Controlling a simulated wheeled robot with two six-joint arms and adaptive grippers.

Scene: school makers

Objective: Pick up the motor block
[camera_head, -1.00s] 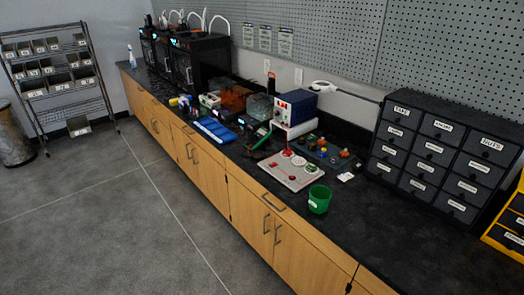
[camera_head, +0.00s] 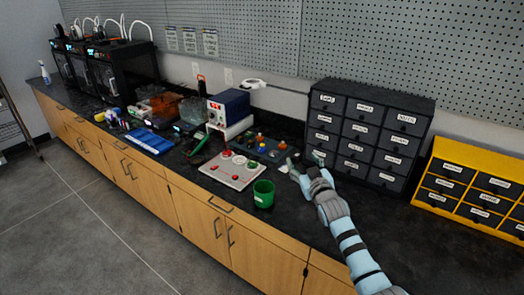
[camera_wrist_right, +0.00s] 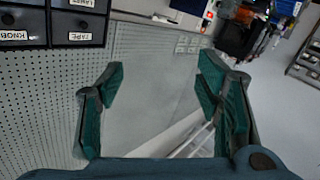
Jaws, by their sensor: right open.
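I cannot pick out the motor block for sure. A dark blue tray (camera_head: 273,159) with several small coloured parts lies on the black counter in the head view, but the parts are too small to tell apart. My right gripper (camera_head: 301,164) is over the counter just right of this tray, in front of the black drawer cabinet. In the right wrist view my right gripper (camera_wrist_right: 163,76) is open, with nothing between its fingers and the pegboard wall and counter beyond. My left gripper is not in view.
A grey panel (camera_head: 222,178) with red knobs and a green cup (camera_head: 263,194) stand near the front edge. A black drawer cabinet (camera_head: 384,133) and a yellow drawer unit (camera_head: 431,197) stand to the right. A blue power supply (camera_head: 229,109) is behind.

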